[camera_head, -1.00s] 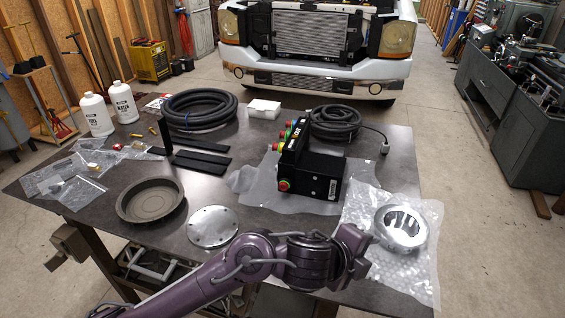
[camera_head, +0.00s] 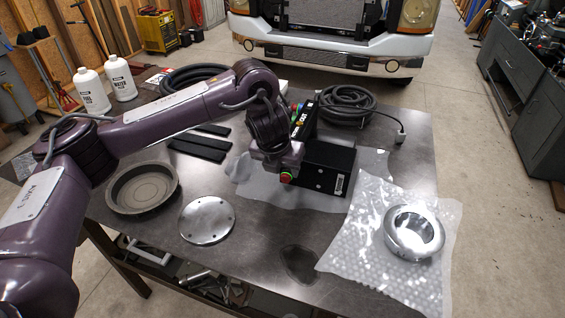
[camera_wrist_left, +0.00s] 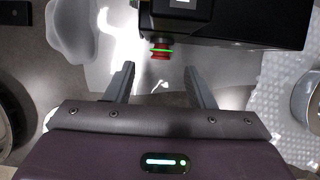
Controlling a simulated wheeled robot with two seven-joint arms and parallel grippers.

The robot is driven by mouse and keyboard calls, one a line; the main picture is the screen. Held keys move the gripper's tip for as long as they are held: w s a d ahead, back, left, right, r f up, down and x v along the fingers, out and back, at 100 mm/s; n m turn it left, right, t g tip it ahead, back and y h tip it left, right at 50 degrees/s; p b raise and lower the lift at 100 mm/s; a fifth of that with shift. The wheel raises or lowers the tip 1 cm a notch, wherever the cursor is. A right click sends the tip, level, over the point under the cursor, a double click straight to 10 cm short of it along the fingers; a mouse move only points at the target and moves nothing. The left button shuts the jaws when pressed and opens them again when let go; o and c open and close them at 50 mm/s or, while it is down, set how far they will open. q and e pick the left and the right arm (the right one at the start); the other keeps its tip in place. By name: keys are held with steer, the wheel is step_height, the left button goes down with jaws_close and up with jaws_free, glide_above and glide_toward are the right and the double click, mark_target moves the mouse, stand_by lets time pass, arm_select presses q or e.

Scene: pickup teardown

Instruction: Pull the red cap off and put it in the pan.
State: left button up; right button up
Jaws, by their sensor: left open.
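The red cap (camera_head: 287,177) with a green ring sits low on the near side of the black control box (camera_head: 328,166). In the left wrist view the red cap (camera_wrist_left: 160,52) points toward my left gripper (camera_wrist_left: 160,70). That gripper is open and empty, its two fingers on either side of the cap's line and just short of it. In the head view my left gripper (camera_head: 281,168) is right at the cap, and my wrist hides part of the box. The round dark pan (camera_head: 142,188) lies empty at the left of the table. My right gripper is out of view.
A round metal plate (camera_head: 207,220) lies between pan and box. Bubble wrap (camera_head: 345,250) with a chrome ring (camera_head: 413,232) is at the right. Black bars (camera_head: 198,149) and a coiled cable (camera_head: 347,105) lie farther back. My left arm passes above the table's left side.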

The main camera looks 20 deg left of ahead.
mark_target(285, 177)
arm_select(q)
steer(key=x, duration=0.4)
steer(key=shift+w+d+f, duration=0.1)
steer(key=shift+w+f, duration=0.15)
steer(key=shift+f, duration=0.3)
jaws_close()
steer(key=shift+s, duration=0.15)
stand_by(0.4)
steer(key=shift+s+p, duration=0.6)
steer(key=shift+s, duration=0.45)
steer(key=shift+s, duration=0.15)
steer(key=shift+s+p, duration=0.65)
steer(key=shift+s, duration=0.7)
